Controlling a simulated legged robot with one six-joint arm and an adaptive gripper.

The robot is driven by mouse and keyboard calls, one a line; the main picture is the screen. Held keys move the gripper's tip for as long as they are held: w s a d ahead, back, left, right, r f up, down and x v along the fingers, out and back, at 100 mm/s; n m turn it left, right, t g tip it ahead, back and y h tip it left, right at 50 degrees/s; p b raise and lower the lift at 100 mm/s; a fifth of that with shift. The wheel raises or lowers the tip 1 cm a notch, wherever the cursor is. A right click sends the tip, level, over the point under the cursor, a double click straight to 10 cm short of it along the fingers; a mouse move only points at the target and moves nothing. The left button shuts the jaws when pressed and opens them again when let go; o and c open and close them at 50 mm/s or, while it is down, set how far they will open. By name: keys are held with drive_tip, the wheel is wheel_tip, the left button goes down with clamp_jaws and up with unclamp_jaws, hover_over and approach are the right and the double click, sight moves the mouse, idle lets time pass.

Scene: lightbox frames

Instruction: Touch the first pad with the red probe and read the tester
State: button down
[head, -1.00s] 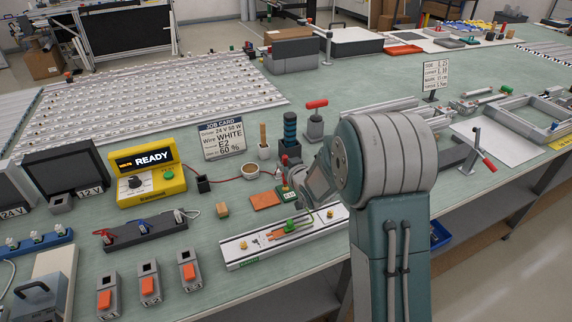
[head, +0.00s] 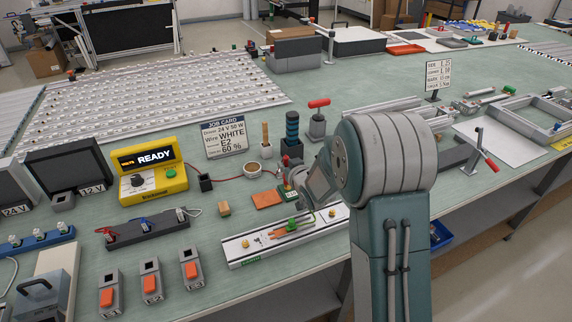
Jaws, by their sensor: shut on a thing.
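The yellow tester (head: 152,180) stands at the left and its dark display reads READY. My gripper (head: 294,191) is over the bench just behind the white fixture tray, mostly hidden by my own wrist and arm. It is shut on the red probe, which I can barely make out. The long white tray (head: 245,259) holds copper-coloured strips (head: 285,232) beneath a green knob (head: 293,223). I cannot tell which pad is the first, or whether the probe tip touches one.
The job card (head: 224,137) reads 24 V 50 W, wire WHITE, E2, 60 %. Several grey switch boxes with orange rockers (head: 151,283) and a dark terminal block (head: 150,230) stand at front left.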

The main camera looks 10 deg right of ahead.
sight(287, 156)
drive_tip(key=shift+s+f, duration=0.1)
drive_tip(key=shift+f, duration=0.5)
idle(1.6)
drive_tip(key=shift+r, duration=3.25)
